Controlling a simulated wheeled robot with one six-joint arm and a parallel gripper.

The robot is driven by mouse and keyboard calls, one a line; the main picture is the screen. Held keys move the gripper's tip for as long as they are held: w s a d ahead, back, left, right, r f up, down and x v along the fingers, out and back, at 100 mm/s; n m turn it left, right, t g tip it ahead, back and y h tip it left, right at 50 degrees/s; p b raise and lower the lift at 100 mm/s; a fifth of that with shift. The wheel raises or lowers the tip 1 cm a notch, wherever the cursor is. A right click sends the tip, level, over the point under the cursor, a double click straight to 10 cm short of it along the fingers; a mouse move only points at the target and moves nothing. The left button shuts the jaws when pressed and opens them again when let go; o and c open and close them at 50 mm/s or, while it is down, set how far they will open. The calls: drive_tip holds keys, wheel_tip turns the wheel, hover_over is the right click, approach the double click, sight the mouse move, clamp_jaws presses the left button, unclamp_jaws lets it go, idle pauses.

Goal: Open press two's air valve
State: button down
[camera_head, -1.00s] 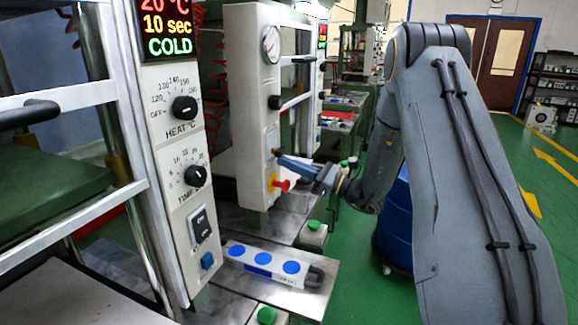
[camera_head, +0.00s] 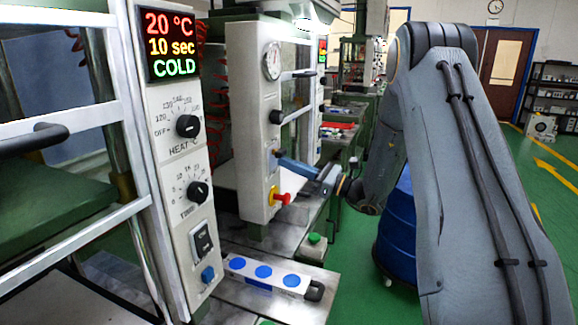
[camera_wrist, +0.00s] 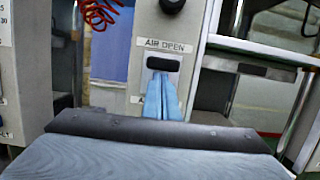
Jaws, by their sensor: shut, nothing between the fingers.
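The second press's pale control panel (camera_head: 252,120) stands beyond the nearer panel in the head view. It carries a round gauge, a black knob and, low down, a red knob (camera_head: 281,198) on yellow. In the wrist view, an "AIR OPEN" label (camera_wrist: 165,46) sits above a horizontal black handle (camera_wrist: 162,68) on a pale plate. My gripper (camera_wrist: 162,82) has its blue fingers together, with the tips just under the black handle; I cannot tell whether they touch it. In the head view my gripper (camera_head: 279,157) reaches the panel from the right, above the red knob.
The nearer press panel (camera_head: 176,150) has a lit display reading "COLD". A green button box (camera_head: 314,249) stands near the bench edge. A blue drum (camera_head: 397,230) stands on the green floor.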

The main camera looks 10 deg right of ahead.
wheel_tip(320, 180, down, 4)
drive_tip(key=shift+w+r+b, duration=0.1)
drive_tip(key=shift+b, duration=0.75)
drive_tip(key=b, duration=0.3)
approach(272, 169)
drive_tip(key=v, duration=0.5)
drive_tip(key=shift+d, duration=0.35)
